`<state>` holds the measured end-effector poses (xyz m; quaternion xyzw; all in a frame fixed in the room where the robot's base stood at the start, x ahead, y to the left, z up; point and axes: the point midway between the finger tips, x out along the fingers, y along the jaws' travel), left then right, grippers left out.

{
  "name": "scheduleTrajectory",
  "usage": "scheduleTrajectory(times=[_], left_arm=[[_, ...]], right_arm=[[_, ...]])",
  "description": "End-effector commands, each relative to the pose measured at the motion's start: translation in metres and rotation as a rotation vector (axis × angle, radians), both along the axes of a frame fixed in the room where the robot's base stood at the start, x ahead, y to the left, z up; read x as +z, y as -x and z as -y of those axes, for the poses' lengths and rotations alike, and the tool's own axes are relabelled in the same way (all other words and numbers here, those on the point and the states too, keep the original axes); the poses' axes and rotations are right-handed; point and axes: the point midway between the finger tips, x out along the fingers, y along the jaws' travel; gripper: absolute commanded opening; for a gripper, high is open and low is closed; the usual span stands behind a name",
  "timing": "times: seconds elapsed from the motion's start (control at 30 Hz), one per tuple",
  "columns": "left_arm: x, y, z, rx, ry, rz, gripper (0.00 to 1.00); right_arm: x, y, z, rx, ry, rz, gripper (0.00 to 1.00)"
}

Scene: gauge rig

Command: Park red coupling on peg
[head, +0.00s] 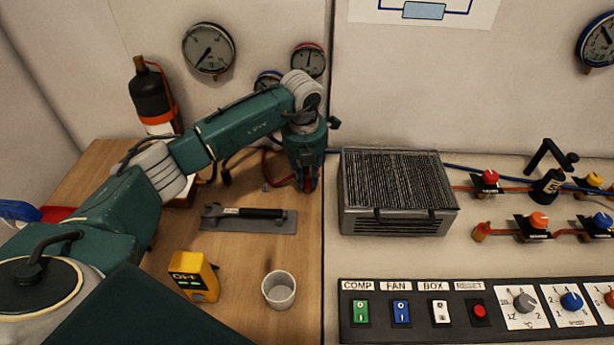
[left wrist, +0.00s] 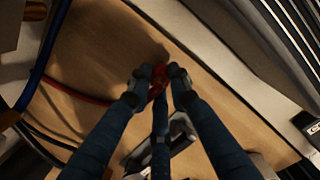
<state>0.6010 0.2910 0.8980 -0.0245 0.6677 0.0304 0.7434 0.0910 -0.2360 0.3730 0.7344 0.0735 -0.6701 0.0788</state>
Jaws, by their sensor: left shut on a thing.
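My left gripper (head: 306,184) points down near the right edge of the wooden bench, beside the finned grey box. A red hose (left wrist: 75,92) and a blue hose (left wrist: 42,62) show at the left of the wrist view. I cannot make out the peg in either view. My right gripper is not in view.
The finned grey box (head: 398,192) stands close to the right of the gripper. A flat grey trowel-like tool (head: 247,218), a yellow meter (head: 194,276) and a white cup (head: 279,290) are on the bench (head: 235,262). A black bottle (head: 151,97) stands behind my arm.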

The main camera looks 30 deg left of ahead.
Motion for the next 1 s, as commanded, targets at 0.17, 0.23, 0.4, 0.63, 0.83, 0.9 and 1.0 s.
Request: scheduleTrajectory(times=[0.17,0.23,0.4,0.63,0.83,0.9,1.0], left_arm=[[0.001,0.000,0.000,0.000,0.000,0.001,0.31],[0.001,0.000,0.000,0.000,0.000,0.001,0.31],[0.001,0.000,0.000,0.000,0.000,0.001,0.41],[0.000,0.000,0.000,0.000,0.000,0.000,0.53],[0.005,0.000,0.000,0.000,0.001,0.002,0.53],[0.013,0.000,0.000,0.000,0.002,0.004,0.53],[0.031,0.001,0.000,0.000,0.001,0.006,0.53]], right_arm=[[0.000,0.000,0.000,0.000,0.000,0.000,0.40],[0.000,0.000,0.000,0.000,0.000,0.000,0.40],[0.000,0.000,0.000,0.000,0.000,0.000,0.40],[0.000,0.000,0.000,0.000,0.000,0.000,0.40],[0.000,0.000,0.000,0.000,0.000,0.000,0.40],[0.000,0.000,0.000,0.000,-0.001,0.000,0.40],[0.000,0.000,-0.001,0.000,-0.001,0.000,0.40]])
